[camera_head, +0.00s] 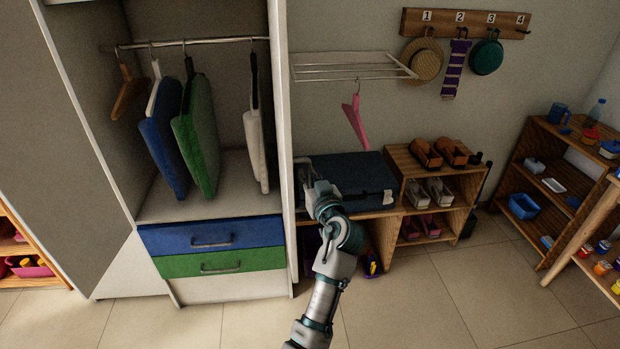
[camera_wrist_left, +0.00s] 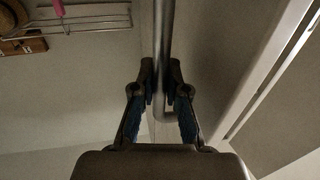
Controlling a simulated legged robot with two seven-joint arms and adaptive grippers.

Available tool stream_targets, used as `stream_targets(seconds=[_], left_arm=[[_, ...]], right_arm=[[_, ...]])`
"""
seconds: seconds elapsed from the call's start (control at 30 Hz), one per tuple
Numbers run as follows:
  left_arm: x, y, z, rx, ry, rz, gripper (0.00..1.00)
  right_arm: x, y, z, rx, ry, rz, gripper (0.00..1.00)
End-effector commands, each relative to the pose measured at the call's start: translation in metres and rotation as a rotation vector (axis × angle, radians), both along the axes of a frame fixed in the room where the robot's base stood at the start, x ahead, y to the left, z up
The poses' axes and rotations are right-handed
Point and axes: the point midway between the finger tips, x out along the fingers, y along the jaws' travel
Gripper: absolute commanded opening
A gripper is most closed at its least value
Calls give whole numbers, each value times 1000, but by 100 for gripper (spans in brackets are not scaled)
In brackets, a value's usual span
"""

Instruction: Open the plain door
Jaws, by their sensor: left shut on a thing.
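The tall white wardrobe (camera_head: 160,280) stands at the left with its interior in view. A pale plain door (camera_head: 282,130) shows almost edge-on at its right side, standing open. My left gripper (camera_head: 312,178) is at the outer face of this door, at a metal bar handle (camera_head: 301,161). In the left wrist view the handle (camera_wrist_left: 163,45) runs between the two fingers of my left gripper (camera_wrist_left: 161,85), which are closed on it. The door face (camera_wrist_left: 205,60) lies just to the right of the handle. My right gripper is not in view.
Blue and green drawers (camera_head: 225,236) sit below the hanging clothes (camera_head: 185,135). A dark case (camera_head: 350,175) rests on a low shelf unit with shoes (camera_head: 432,190), close to my left arm. A wire rack (camera_head: 355,66) hangs above. The tiled floor (camera_head: 440,300) in front is clear.

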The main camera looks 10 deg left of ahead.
Motion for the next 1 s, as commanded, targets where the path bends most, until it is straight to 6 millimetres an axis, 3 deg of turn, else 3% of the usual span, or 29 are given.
stream_targets(seconds=[0.33,0.37,0.4,0.43,0.47,0.77,1.0], left_arm=[[0,-1,2,0,-2,-1,0],[0,-1,2,0,-2,-1,20],[0,-1,2,0,-2,-1,30],[0,-1,2,0,-2,-1,38],[0,-1,2,0,-2,-1,39],[-1,-1,0,0,0,0,39],[-30,-20,-1,0,-1,-1,39]], right_arm=[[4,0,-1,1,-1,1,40],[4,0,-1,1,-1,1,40],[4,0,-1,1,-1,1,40],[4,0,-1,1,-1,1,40],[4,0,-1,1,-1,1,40],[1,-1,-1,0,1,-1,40],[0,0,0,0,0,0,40]])
